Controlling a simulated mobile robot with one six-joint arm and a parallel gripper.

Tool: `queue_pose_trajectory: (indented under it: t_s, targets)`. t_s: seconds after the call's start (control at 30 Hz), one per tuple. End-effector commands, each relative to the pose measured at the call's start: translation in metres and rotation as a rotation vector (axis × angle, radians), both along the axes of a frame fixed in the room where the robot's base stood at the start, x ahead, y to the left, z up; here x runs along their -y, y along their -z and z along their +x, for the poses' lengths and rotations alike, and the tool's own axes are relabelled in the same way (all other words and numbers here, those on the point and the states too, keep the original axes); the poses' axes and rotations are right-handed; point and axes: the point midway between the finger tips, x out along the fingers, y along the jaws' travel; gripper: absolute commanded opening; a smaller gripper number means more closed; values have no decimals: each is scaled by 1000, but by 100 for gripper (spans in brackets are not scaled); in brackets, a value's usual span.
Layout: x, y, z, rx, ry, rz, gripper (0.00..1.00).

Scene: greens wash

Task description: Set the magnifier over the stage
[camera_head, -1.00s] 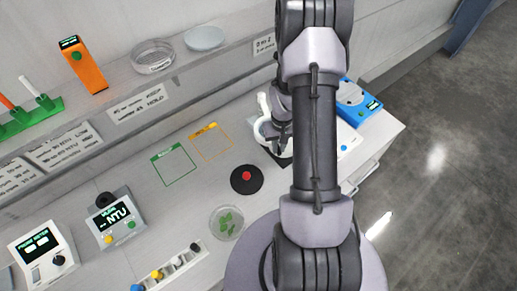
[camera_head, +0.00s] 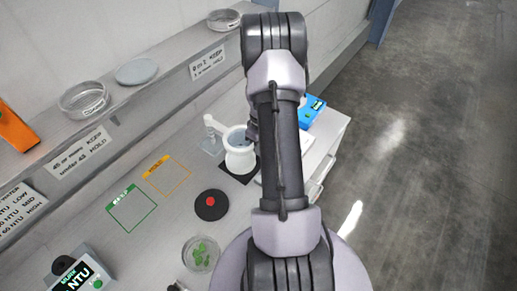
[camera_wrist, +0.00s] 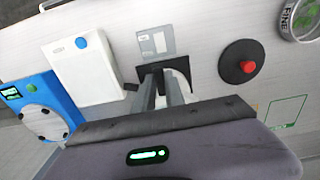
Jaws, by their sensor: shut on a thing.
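A white piece with a round grey-blue lens, which looks like the magnifier (camera_head: 239,159), stands at a dark square pad, which looks like the stage (camera_head: 250,177), left of my arm in the head view. A white post with a short arm (camera_head: 211,122) is beside it. My gripper (camera_wrist: 163,73) is shut, its two fingers reaching down at the dark pad (camera_wrist: 184,70) in the wrist view. My arm hides most of the gripper in the head view. What lies between the fingertips is hard to make out, and whether the magnifier rests or hangs is unclear.
A black disc with a red button (camera_head: 210,202), a dish of leaves (camera_head: 201,254) and green (camera_head: 131,208) and orange (camera_head: 167,174) outlines lie left of the magnifier. A blue device (camera_head: 312,112) and a white box (camera_wrist: 85,68) are close by. A raised shelf runs behind.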

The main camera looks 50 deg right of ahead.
Motion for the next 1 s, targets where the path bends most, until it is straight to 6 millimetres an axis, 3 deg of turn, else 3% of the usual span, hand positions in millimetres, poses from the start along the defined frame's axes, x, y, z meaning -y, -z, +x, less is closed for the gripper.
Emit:
queue_pose_trajectory:
  t_s: [0.27,0.3,0.4,0.77,0.87,1.0]
  targets:
    - [3,-2,2,6,-5,-9,0]
    - [3,-2,2,6,-5,-9,18]
    - [3,-2,2,5,-4,-8,36]
    - [2,-6,1,4,-2,-6,36]
    - [3,-22,2,5,-2,-8,36]
    - [3,-64,2,6,-2,-9,36]
